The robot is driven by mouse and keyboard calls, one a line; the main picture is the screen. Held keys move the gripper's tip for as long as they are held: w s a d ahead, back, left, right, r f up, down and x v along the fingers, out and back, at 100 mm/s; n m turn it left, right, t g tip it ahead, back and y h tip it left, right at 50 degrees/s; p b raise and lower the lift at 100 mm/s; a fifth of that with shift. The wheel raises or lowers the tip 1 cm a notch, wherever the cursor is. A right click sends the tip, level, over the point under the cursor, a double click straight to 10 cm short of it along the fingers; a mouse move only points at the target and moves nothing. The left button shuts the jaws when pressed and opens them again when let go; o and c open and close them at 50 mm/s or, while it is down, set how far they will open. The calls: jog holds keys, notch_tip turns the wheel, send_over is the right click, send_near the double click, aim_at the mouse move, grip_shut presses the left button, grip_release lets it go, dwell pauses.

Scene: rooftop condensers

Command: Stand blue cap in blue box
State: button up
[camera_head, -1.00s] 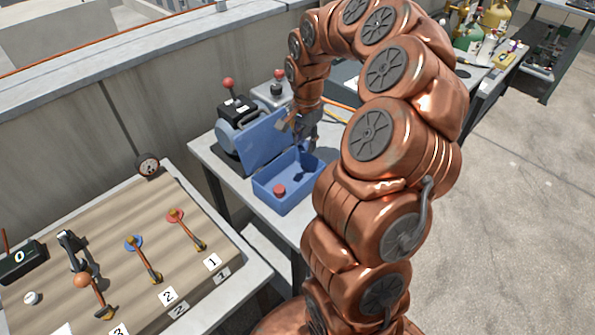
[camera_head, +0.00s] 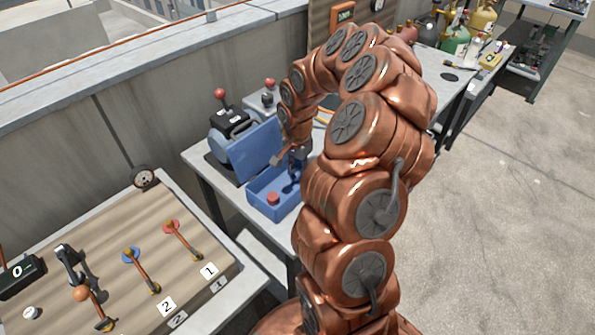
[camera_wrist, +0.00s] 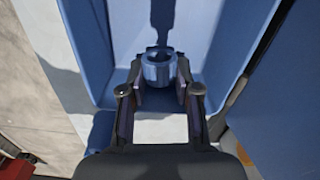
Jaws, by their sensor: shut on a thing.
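The blue box (camera_head: 262,207) stands open on the grey bench, its lid (camera_head: 256,150) raised at the back left. In the wrist view the box walls (camera_wrist: 92,45) rise around the interior. My gripper (camera_wrist: 159,84) is shut on the blue cap (camera_wrist: 158,68), a short ring-like piece held between the fingertips with its round opening showing. In the head view my gripper (camera_head: 294,160) points down at the box's far right part, and the cap cannot be made out clearly. I cannot tell whether the cap touches the box floor.
A red cap (camera_head: 272,198) stands in the near left part of the box. A blue-grey machine with a red-knobbed lever (camera_head: 228,122) stands behind the lid. A wooden board with numbered levers (camera_head: 130,250) lies at the front left. Open floor is at the right.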

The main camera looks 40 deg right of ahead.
jog(key=shift+f+b, duration=0.35)
jog(key=shift+f, duration=0.35)
jog(key=shift+f+b, duration=0.25)
jog(key=shift+b, duration=0.1)
jog(key=o, duration=0.8)
jog(key=shift+o, duration=0.2)
jog(key=shift+r+p, duration=0.25)
jog(key=shift+p, duration=0.7)
